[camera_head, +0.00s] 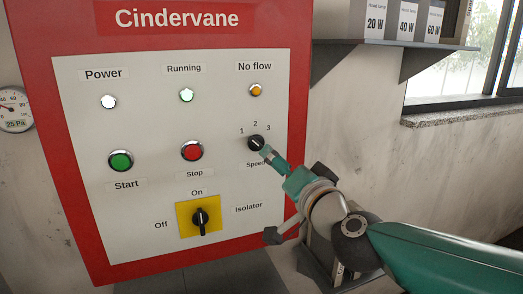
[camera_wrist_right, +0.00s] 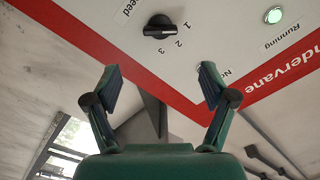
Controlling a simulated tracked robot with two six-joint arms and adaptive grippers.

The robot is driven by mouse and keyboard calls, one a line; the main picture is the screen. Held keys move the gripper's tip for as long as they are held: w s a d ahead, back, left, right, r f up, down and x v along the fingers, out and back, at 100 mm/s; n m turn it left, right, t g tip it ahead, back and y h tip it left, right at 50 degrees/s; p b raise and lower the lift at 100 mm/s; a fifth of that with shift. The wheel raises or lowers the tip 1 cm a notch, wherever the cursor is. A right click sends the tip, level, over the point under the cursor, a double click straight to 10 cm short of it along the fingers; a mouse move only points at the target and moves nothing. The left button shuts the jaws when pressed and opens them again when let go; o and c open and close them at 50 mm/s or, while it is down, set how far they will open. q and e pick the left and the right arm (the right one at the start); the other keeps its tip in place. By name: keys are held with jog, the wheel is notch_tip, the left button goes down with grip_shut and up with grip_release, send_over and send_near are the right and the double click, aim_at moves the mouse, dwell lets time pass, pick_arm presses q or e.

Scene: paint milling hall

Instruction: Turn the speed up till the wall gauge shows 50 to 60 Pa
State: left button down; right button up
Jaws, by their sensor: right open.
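The black speed knob (camera_head: 256,143) sits on the white panel with marks 1, 2 and 3. In the right wrist view the knob (camera_wrist_right: 160,27) lies beyond the fingertips, its bar lined up roughly with the 1. My right gripper (camera_head: 271,156) is just to the lower right of the knob, partly covering the Speed label. The wrist view shows its two fingers (camera_wrist_right: 160,82) spread, with nothing between them. The round wall gauge (camera_head: 14,108) at the left edge reads 25 Pa. My left gripper is not in view.
The Power lamp (camera_head: 109,102) and green Running lamp (camera_head: 186,95) look lit. The No flow lamp (camera_head: 256,90) is amber. The Start button (camera_head: 121,161), Stop button (camera_head: 192,151) and isolator handle (camera_head: 200,219), upright at On, are nearby. A shelf (camera_head: 395,43) with boxes juts out at right.

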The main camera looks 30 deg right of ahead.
aim_at(262, 146)
jog(key=x, duration=1.1)
jog(key=shift+w, duration=0.25)
jog(key=c, duration=1.2)
jog(key=shift+o, duration=0.2)
jog(key=m+b, duration=0.1)
jog(key=m, duration=0.2)
jog(key=m+b, duration=0.1)
jog(key=m, duration=0.2)
jog(key=m+b, duration=0.2)
jog(key=shift+f+m, duration=0.35)
jog(key=shift+m, duration=0.05)
